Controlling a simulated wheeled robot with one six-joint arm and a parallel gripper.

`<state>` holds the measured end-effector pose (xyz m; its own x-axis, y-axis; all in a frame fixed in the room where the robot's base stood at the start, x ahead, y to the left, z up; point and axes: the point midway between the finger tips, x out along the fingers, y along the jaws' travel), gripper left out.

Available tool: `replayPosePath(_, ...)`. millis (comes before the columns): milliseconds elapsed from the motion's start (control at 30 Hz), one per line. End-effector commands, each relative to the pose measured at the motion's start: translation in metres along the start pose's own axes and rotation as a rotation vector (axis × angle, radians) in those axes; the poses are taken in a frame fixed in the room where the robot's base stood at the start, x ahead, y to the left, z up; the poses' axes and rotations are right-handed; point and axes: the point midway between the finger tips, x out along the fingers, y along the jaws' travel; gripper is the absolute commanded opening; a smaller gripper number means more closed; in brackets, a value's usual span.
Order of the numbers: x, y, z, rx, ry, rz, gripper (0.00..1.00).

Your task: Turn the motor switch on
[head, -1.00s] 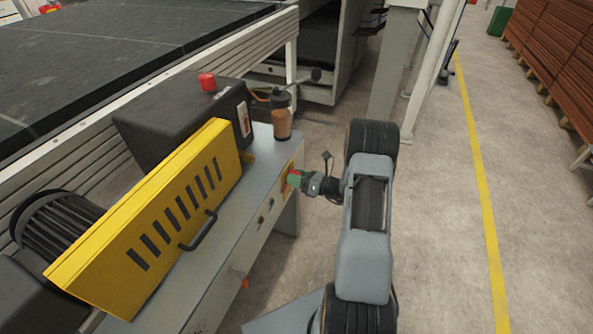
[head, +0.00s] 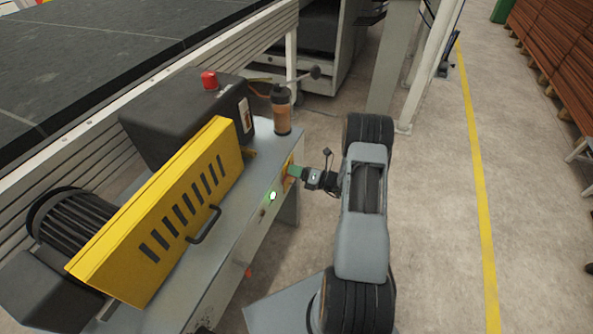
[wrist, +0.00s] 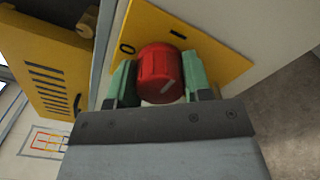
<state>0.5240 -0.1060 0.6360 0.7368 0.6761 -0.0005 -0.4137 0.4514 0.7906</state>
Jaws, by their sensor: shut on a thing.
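The motor switch is a red rotary knob (wrist: 160,70) on a yellow plate (wrist: 205,58) in the wrist view. The plate bears an "O" and a short line mark beside the knob. A slanted pale line shows on the knob's face. My gripper (wrist: 157,80) has its green fingers on both sides of the knob and is shut on it. In the head view my gripper (head: 296,172) is at the cabinet's front panel and hides the knob.
A yellow slotted guard (head: 160,215) with a handle stands on the grey cabinet (head: 235,215). A red button (head: 209,80) tops a black box behind it. Open floor (head: 430,220) lies to the right.

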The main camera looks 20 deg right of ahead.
Motion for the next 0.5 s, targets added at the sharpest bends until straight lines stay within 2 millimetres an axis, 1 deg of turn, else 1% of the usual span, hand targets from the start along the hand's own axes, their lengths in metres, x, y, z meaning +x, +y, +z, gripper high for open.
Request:
replayPosePath(267,-0.0002,0.0000,0.0011,0.001,-0.003,0.000,0.22)
replayPosePath(300,-0.0002,0.0000,0.0011,0.001,-0.003,0.000,0.48)
replayPosePath(500,0.0001,0.0001,0.0006,0.001,-0.001,0.000,0.67)
